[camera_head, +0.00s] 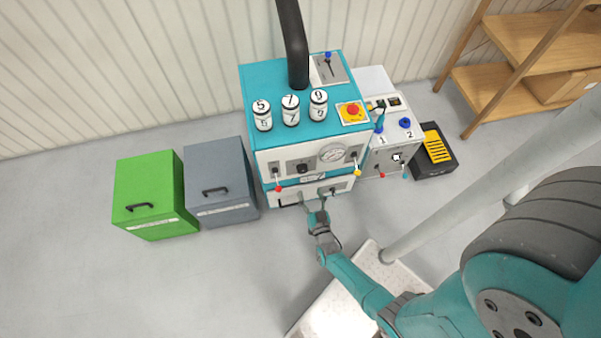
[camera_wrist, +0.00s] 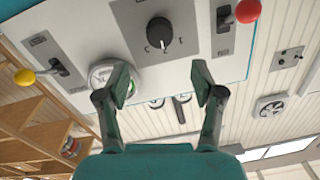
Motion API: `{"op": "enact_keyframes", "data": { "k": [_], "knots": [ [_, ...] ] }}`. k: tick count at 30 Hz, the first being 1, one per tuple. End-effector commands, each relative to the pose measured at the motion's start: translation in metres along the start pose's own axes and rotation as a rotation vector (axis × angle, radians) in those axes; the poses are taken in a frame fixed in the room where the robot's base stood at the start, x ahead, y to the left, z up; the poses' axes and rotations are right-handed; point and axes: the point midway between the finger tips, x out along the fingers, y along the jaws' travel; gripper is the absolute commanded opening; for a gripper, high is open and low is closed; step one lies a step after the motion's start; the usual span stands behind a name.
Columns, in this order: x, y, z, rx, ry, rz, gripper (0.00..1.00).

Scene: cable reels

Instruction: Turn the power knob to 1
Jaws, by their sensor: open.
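The black knob (camera_wrist: 159,31) sits on a grey plate on the machine's white front panel, with small markings around it. I cannot tell for certain which marking it points at. In the head view the dark knob (camera_head: 302,168) is small, between the red-tipped lever and the round gauge. My gripper (camera_wrist: 160,84) is open and empty, its two fingers apart, with the knob showing beyond the gap between them and not touched. In the head view my gripper (camera_head: 318,205) is low in front of the machine's front panel.
A red-ball lever (camera_wrist: 247,11) and a yellow-ball lever (camera_wrist: 25,77) flank the knob; my finger partly covers the gauge (camera_wrist: 101,75). A green bin (camera_head: 155,187) and a grey bin (camera_head: 218,175) stand left. A wooden shelf (camera_head: 490,85) stands right. The left floor is clear.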

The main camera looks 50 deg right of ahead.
Motion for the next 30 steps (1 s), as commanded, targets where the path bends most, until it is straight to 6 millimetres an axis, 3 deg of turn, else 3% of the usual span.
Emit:
{"op": "enact_keyframes", "data": {
  "k": [15,21,30],
  "knots": [
    [0.082,0.000,0.000,0.000,0.000,0.001,0.67],
    [0.096,0.000,0.000,-0.001,-0.001,-0.001,0.67],
    [0.099,0.000,0.000,-0.001,-0.002,-0.001,0.67]
  ]
}}
